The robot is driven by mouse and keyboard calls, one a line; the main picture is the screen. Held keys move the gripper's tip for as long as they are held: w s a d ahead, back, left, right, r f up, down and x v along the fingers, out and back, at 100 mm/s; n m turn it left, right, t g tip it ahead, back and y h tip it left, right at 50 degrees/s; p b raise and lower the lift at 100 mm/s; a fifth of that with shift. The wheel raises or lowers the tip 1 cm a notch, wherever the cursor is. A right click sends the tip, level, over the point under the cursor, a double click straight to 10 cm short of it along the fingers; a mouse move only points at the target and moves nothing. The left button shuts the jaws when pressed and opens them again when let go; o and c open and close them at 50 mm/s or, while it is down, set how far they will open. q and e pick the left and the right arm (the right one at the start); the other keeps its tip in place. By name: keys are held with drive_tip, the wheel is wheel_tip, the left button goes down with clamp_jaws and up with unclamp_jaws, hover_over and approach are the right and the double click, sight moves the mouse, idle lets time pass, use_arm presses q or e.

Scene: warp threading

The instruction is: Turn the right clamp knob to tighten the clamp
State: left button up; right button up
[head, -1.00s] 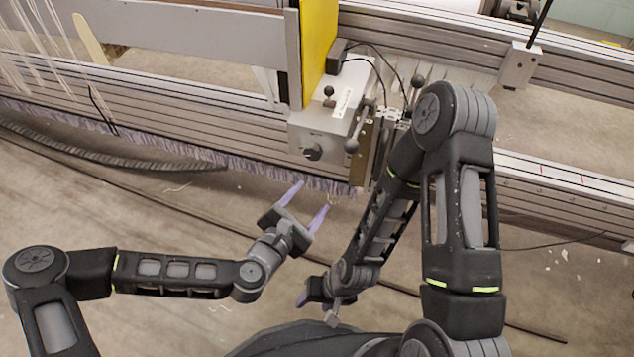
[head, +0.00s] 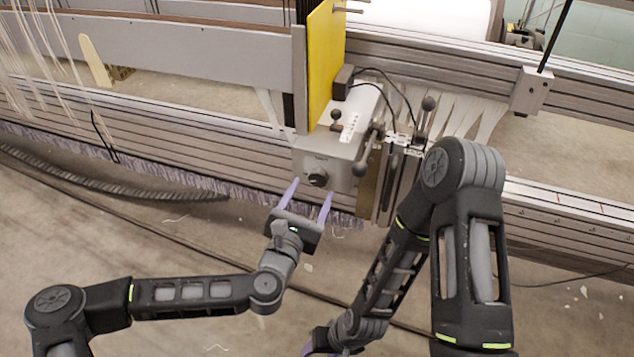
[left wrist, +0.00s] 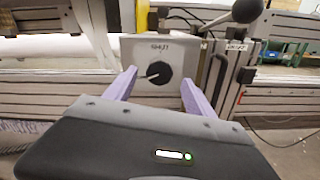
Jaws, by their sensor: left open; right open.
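A grey clamp box (head: 340,140) is mounted on the machine's rail beside the yellow panel. A round black knob (head: 318,179) sits on its front face; in the left wrist view the knob (left wrist: 158,73) has a pale pointer line and lettering above it. My left gripper (head: 309,186) is open, its purple fingers pointing at the box front, one on each side of the knob. In the left wrist view the fingers (left wrist: 160,88) stand apart with the knob between and beyond them; contact is not visible. My right gripper (head: 318,341) is low in the picture, partly hidden, away from the box.
Ball-ended levers (head: 360,168) stick out at the right of the box. A yellow panel (head: 322,65) rises behind it. Purple bristly fringe (head: 235,182) runs along the lower rail. My right arm covers the area right of the box.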

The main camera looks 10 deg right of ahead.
sight(318, 180)
use_arm(q)
drive_tip(key=shift+b+x, duration=0.5)
drive_tip(key=shift+x, duration=1.85)
drive_tip(key=shift+c, duration=0.2)
drive_tip(key=c, duration=1.3)
